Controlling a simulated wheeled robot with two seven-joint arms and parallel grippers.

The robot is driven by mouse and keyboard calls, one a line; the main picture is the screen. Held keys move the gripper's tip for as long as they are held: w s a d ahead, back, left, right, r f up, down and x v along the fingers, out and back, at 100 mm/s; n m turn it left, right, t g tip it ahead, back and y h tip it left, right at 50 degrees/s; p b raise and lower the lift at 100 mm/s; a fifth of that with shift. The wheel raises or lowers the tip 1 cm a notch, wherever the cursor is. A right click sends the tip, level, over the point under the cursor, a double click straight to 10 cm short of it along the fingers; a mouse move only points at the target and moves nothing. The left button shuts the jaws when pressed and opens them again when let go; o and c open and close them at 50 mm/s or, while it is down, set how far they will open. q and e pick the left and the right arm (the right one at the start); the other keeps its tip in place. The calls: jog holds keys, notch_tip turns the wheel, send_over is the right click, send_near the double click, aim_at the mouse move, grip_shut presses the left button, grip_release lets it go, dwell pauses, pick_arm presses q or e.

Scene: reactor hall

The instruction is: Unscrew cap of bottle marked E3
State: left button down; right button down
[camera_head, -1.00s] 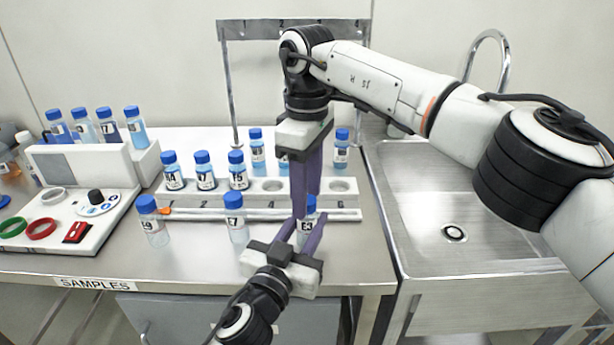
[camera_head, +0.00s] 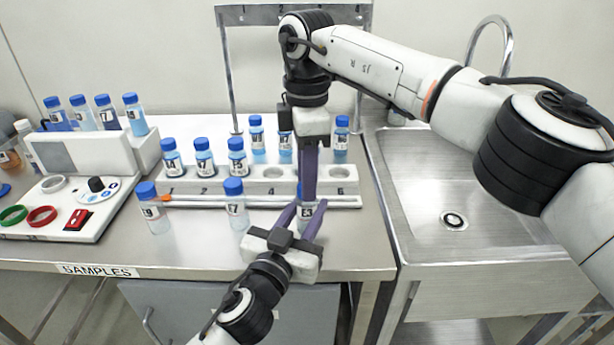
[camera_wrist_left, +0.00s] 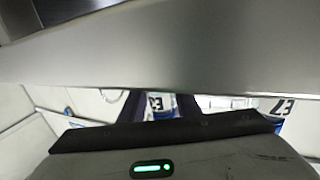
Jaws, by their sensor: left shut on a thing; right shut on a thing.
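The bottle marked E3 (camera_head: 307,213) stands upright at the front of the bench, before the rack. My left gripper (camera_head: 306,208) reaches it from the front and is shut on its body, one finger on each side. My right gripper (camera_head: 309,193) points down from above and is shut on the blue cap (camera_head: 299,189), which its fingers mostly hide. I cannot tell whether the cap is apart from the bottle's neck. The left wrist view shows the E3 label (camera_wrist_left: 157,103) between my left fingers, upside down.
The E7 bottle (camera_head: 237,208) stands just left of my left gripper, with E9 (camera_head: 155,212) farther left. Behind is a white rack (camera_head: 205,188) holding several blue-capped bottles. A sink (camera_head: 450,180) lies right. A white device (camera_head: 75,205) with coloured rings is at far left.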

jog(key=n, duration=0.6)
jog(key=shift+n, duration=0.4)
jog(key=n, duration=1.2)
jog(key=shift+n, duration=0.4)
jog(key=n, duration=0.6)
jog(key=shift+r, duration=0.1)
jog(key=n, duration=0.4)
jog(key=shift+n, duration=0.3)
jog(key=n, duration=1.2)
jog(key=shift+n, duration=0.4)
jog(key=n, duration=0.4)
jog(key=shift+n, duration=0.4)
